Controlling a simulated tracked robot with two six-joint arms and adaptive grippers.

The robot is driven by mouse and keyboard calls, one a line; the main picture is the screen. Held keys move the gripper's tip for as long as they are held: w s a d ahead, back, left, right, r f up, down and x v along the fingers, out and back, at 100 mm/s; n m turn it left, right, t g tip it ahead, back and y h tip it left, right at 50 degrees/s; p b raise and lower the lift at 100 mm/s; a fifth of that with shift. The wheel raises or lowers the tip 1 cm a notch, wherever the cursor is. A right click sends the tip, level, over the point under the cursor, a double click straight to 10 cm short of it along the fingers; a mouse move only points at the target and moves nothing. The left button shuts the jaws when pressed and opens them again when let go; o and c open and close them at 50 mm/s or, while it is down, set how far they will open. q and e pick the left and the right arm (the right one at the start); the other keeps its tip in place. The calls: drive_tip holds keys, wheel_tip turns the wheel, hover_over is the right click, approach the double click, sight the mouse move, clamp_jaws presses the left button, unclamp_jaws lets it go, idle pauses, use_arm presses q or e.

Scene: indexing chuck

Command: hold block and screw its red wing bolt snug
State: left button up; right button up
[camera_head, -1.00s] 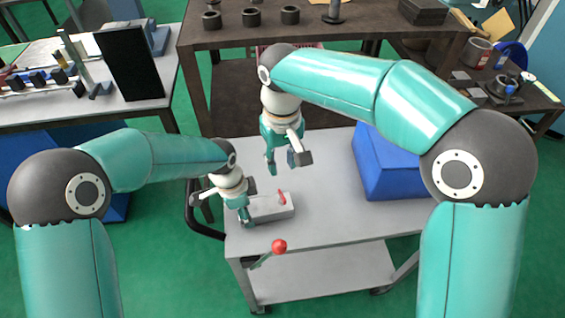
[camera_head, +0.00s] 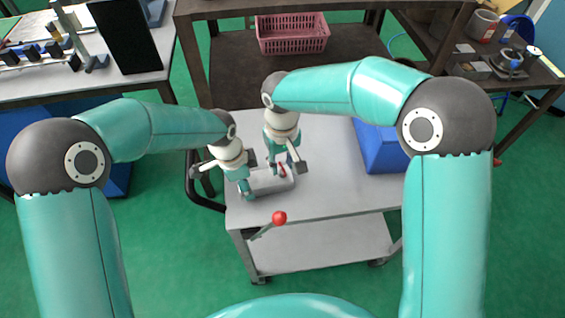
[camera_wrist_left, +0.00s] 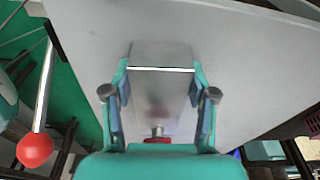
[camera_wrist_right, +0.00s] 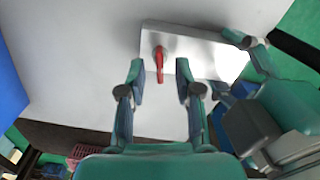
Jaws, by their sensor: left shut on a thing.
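The metal block (camera_head: 266,182) lies on the grey cart top, and it also shows in the left wrist view (camera_wrist_left: 160,88). My left gripper (camera_head: 248,183) is shut on the block, with a finger on each side of it. The red wing bolt (camera_head: 283,171) stands at the right part of the block; in the right wrist view the bolt (camera_wrist_right: 159,62) shows as a long red wing. My right gripper (camera_wrist_right: 159,75) is open, its fingertips on either side of the bolt with gaps between. How deep the bolt sits is not clear.
A blue bin (camera_head: 378,148) stands on the cart (camera_head: 330,195) right of the block. A red-knobbed lever (camera_head: 279,218) sticks out at the cart's front edge. A pink basket (camera_head: 292,36) is behind, on a dark table. The cart's right front is clear.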

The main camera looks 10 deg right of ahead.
drive_tip(key=shift+f, duration=0.5)
clamp_jaws()
drive_tip(key=m, duration=0.5)
unclamp_jaws()
